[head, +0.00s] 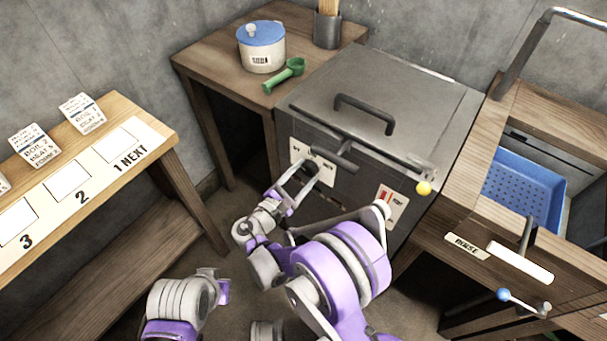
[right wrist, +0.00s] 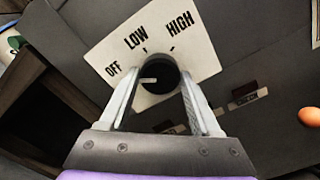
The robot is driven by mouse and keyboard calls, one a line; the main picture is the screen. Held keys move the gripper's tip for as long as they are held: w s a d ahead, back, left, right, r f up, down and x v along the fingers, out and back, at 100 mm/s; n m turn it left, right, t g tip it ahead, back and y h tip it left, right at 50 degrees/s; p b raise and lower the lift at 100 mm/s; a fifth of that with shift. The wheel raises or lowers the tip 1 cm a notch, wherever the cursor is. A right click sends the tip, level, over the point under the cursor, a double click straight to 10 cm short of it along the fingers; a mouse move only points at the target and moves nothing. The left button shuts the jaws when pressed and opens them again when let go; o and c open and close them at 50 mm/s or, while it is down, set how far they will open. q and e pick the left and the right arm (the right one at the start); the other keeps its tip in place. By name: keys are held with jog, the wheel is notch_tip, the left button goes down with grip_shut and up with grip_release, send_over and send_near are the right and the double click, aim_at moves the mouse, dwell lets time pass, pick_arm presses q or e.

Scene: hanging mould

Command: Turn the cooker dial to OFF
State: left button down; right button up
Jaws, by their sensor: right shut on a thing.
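The cooker (head: 350,110) is a dark grey box with a closed lid in the head view. Its dial plate (head: 326,172) is white; in the right wrist view the plate (right wrist: 195,62) reads OFF, LOW and HIGH. The black dial (right wrist: 160,72) sits on the plate, with a white pointer mark (right wrist: 148,80) that points left, to the OFF side. My right gripper (head: 306,170) is at the plate, its fingers on both sides of the dial and shut on it. It also shows in the right wrist view (right wrist: 157,88). The left gripper is not clearly in view.
A side table holds a soda pot (head: 262,52) and a green scoop (head: 284,76). A blue tray (head: 523,188) is at right, a numbered bench (head: 150,128) at left.

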jog(key=o, duration=1.4)
